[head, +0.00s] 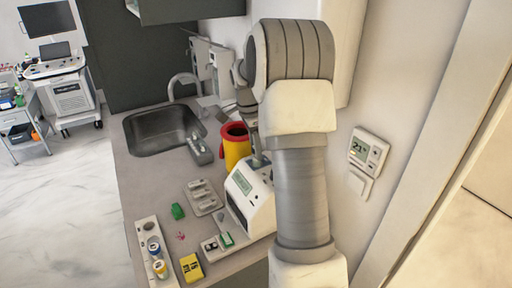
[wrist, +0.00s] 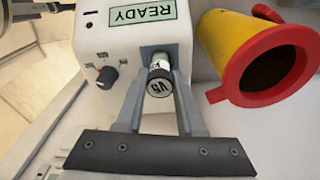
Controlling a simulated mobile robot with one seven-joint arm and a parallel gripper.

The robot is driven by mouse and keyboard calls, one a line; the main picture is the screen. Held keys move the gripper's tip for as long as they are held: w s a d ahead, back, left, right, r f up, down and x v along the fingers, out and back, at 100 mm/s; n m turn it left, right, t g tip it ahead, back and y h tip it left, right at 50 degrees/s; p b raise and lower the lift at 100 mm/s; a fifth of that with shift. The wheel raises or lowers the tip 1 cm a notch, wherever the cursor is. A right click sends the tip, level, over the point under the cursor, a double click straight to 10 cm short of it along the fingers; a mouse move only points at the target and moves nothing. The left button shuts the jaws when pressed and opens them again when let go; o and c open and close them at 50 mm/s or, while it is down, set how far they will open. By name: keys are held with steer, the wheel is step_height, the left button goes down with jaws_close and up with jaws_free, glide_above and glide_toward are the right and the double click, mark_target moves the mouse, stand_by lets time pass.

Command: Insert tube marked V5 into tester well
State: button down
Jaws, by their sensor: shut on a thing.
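The tube marked V5 (wrist: 158,86) shows in the wrist view with its dark, labelled cap toward the camera. My gripper (wrist: 159,76) is shut on it, one grey finger on each side. The white tester (wrist: 110,45) is right behind the tube, its screen reading READY. The tube's far end is at a blue-grey recess (wrist: 172,53) in the tester; how deep it sits there cannot be told. In the head view the tester (head: 238,187) stands on the counter, and my arm hides most of my gripper and the tube.
A yellow bin with a red rim (head: 236,143) stands close behind the tester. A rack (head: 143,231) with capped tubes, a yellow box (head: 191,267), a green item (head: 178,211) and a grey tray (head: 203,197) lie on the counter. The wall is close on the right.

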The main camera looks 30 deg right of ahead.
steer(key=shift+f+b, duration=0.35)
steer(key=shift+f, duration=0.3)
steer(key=shift+c, duration=2.2)
jaws_free()
step_height(320, 180, up, 17)
steer(key=a, duration=0.2)
steer(key=shift+w+r, duration=0.2)
steer(key=shift+w, duration=0.1)
